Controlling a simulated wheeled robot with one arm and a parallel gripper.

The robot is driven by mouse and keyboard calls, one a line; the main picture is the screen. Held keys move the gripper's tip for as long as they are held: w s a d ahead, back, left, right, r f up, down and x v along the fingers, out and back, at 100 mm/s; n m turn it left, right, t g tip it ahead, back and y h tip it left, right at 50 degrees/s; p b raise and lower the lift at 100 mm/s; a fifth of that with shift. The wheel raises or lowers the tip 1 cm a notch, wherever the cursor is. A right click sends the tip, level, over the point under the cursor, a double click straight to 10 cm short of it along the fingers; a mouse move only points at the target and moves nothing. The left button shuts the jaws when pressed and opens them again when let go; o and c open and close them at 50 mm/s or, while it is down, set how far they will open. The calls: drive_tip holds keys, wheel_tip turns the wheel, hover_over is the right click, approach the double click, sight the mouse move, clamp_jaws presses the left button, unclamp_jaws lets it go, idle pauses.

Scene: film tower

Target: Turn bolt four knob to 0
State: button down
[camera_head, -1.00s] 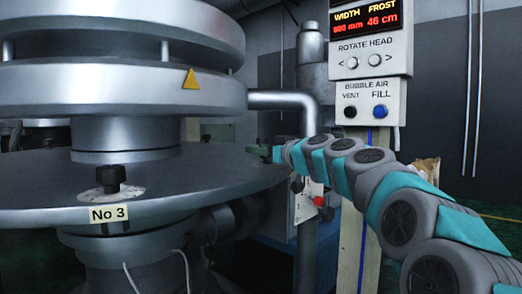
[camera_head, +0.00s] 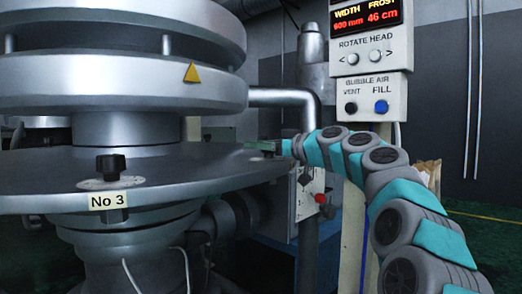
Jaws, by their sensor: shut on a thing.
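My gripper (camera_head: 264,147) is at the far right rim of the round metal plate (camera_head: 200,172), low over its edge. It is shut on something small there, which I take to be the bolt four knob. That knob, its dial and its label are hidden, so I cannot read its setting. The black bolt three knob (camera_head: 110,165) stands on its pale dial at the front of the plate, above the label No 3 (camera_head: 108,200). My gripper is well apart from it.
The thick upper ring (camera_head: 120,85) with a yellow warning triangle (camera_head: 191,73) overhangs the plate. A bent pipe (camera_head: 310,105) and a control panel (camera_head: 370,50) with buttons stand behind my arm. A box with a red knob (camera_head: 320,198) is below the gripper.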

sight(287, 159)
drive_tip(key=n+g+p, duration=0.1)
drive_tip(key=g+y+p, duration=0.1)
drive_tip(key=shift+a+r+n+g, duration=0.1)
drive_tip(key=shift+a+n+g, duration=0.1)
drive_tip(key=shift+n+g, duration=0.15)
drive_tip(key=n+g+p, duration=0.1)
drive_tip(key=p, duration=0.1)
drive_tip(key=n+g+y+p, duration=0.1)
drive_tip(key=p, duration=0.1)
drive_tip(key=shift+s+r+g, duration=0.2)
drive_tip(key=shift+s+g, duration=0.05)
drive_tip(key=shift+s, duration=0.05)
drive_tip(key=n+g+p, duration=0.1)
drive_tip(key=p, duration=0.2)
drive_tip(key=n+g+y+p, duration=0.1)
drive_tip(key=g+p, duration=0.1)
drive_tip(key=p, duration=0.1)
drive_tip(key=shift+s, duration=0.4)
drive_tip(key=shift+f+n+g+p, duration=0.25)
drive_tip(key=shift+g+p, duration=0.05)
drive_tip(key=shift+g, duration=0.2)
drive_tip(key=shift+a, duration=0.1)
drive_tip(key=shift+c, duration=1.3)
unclamp_jaws()
drive_tip(key=d, duration=0.7)
drive_tip(key=shift+s+d, duration=0.3)
drive_tip(key=shift+d, duration=0.1)
